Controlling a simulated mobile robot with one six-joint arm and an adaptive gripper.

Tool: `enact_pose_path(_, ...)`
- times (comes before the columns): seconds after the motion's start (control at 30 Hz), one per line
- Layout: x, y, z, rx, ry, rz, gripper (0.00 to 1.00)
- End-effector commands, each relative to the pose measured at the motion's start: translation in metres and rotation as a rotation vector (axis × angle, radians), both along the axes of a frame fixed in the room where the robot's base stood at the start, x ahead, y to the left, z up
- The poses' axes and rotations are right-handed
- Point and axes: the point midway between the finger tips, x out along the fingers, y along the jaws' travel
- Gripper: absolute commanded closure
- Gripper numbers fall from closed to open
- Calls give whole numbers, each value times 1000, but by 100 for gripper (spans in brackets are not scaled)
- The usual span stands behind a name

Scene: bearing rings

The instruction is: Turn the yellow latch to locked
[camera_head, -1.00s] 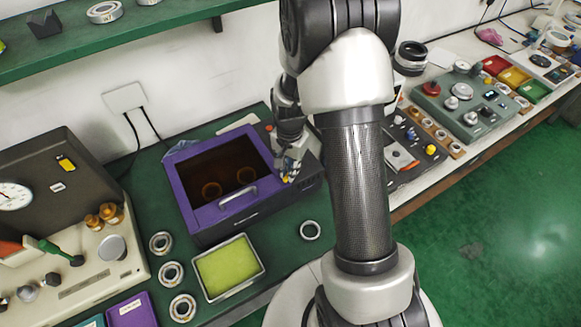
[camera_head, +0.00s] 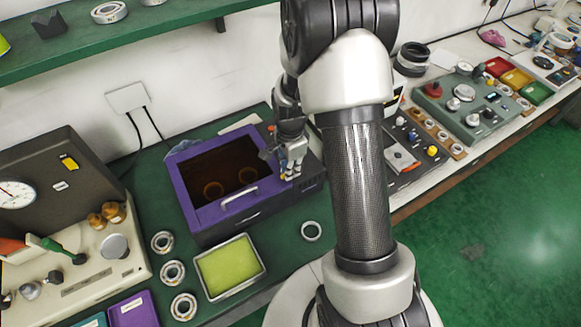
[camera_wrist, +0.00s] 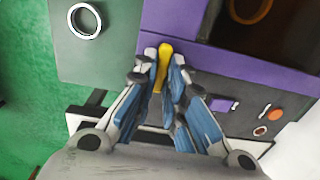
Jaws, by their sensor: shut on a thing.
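The yellow latch (camera_wrist: 162,66) shows in the wrist view, upright in the picture between my two fingertips, at the edge of the purple door frame. My gripper (camera_wrist: 164,75) is shut on the latch, with a blue-padded finger on each side of it. In the head view my gripper (camera_head: 291,170) is at the right front corner of the purple-framed box (camera_head: 184,193), and the latch is mostly hidden by the fingers. Through the box's dark window, two rings show dimly. The latch's lock marking cannot be read.
A silver handle (camera_head: 238,196) sticks out from the door left of my gripper. A loose ring (camera_head: 311,223) lies on the green mat in front. A tray with a yellow-green pad (camera_head: 259,268) and several rings are at the front left. Control panels stand to the right.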

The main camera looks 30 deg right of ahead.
Motion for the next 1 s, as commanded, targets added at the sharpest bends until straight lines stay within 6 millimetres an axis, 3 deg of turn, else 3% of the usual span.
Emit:
enact_pose_path(0.33, 1, 0, 0, 0, -2, -5, 100)
enact_pose_path(0.37, 1, 0, 0, 0, -2, -5, 86)
enact_pose_path(0.63, 0, 0, 0, 0, -1, -4, 68)
enact_pose_path(1.0, 0, 0, 4, 0, -1, -3, 68)
